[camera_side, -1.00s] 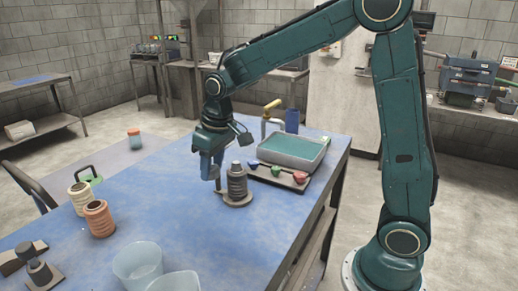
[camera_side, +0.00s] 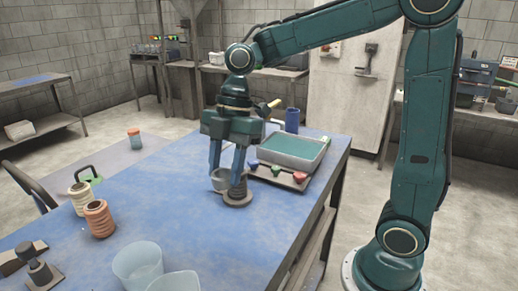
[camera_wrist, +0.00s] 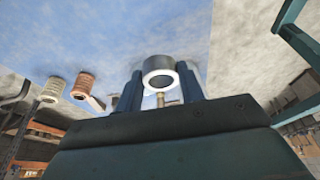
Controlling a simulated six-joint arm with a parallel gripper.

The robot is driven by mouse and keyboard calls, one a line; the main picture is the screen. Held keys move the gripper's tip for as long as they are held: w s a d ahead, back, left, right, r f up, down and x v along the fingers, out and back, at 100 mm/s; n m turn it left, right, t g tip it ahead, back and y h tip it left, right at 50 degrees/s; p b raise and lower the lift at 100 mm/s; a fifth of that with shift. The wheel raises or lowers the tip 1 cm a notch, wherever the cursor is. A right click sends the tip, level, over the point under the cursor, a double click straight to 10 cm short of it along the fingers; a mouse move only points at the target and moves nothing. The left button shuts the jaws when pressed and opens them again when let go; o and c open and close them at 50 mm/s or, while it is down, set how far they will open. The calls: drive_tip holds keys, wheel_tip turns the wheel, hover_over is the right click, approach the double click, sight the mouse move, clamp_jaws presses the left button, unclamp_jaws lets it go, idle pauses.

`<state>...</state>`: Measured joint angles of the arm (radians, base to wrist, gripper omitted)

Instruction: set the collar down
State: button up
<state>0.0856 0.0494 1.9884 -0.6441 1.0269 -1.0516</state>
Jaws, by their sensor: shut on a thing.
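My gripper (camera_side: 227,176) is shut on a grey ring-shaped collar (camera_side: 219,183) low over the blue table. In the wrist view the collar (camera_wrist: 158,65) shows between the two fingers, with a pale rim around a dark middle. In the side view the collar appears just left of a dark ribbed post on a round base (camera_side: 237,201). One finger hides the upper part of the post. I cannot tell whether the collar touches the post or the table.
A tan spool (camera_side: 80,197) and a copper-coloured spool (camera_side: 99,219) stand to the left. Clear cups (camera_side: 138,265) are at the front. A green-topped tray (camera_side: 290,150) and coloured small pieces (camera_side: 276,169) lie right of the post. The middle of the blue table (camera_side: 175,190) is clear.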

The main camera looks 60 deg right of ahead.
sight(255, 253)
drive_tip(key=s+r+n+g, duration=0.3)
drive_tip(key=s+n, duration=0.2)
drive_tip(key=n, duration=0.4)
drive_tip(key=shift+s+d, duration=0.3)
drive_tip(key=shift+d, duration=0.15)
drive_tip(key=shift+r, duration=0.1)
drive_tip(key=shift+f, duration=10)
drive_tip(key=shift+f, duration=0.1)
drive_tip(key=o, duration=1)
drive_tip(key=shift+o, duration=0.2)
